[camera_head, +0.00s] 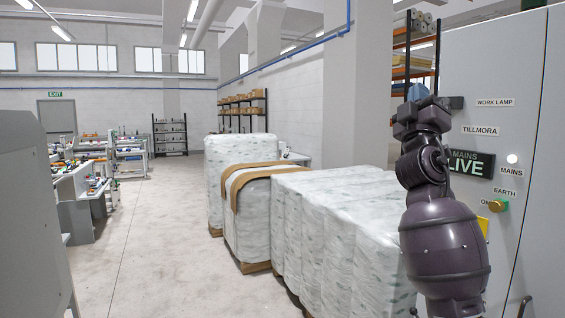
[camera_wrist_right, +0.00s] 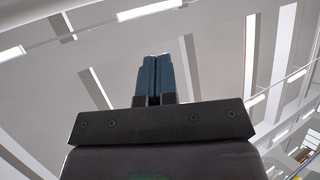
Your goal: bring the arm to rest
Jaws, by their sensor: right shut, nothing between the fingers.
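My right arm rises at the right of the head view, folded upward, with its right gripper (camera_head: 418,92) at the top. In the right wrist view the two blue-grey fingers of this gripper (camera_wrist_right: 153,80) lie side by side, shut, with nothing between them. They point up toward the ceiling. My left gripper is in neither view.
A grey cabinet (camera_head: 512,65) with a "MAINS LIVE" sign (camera_head: 471,163) and a knob (camera_head: 498,205) stands close behind my right arm. Wrapped pallets (camera_head: 340,225) stand left of the arm. Open floor (camera_head: 150,240) lies further left. A grey machine (camera_head: 30,210) edges the left side.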

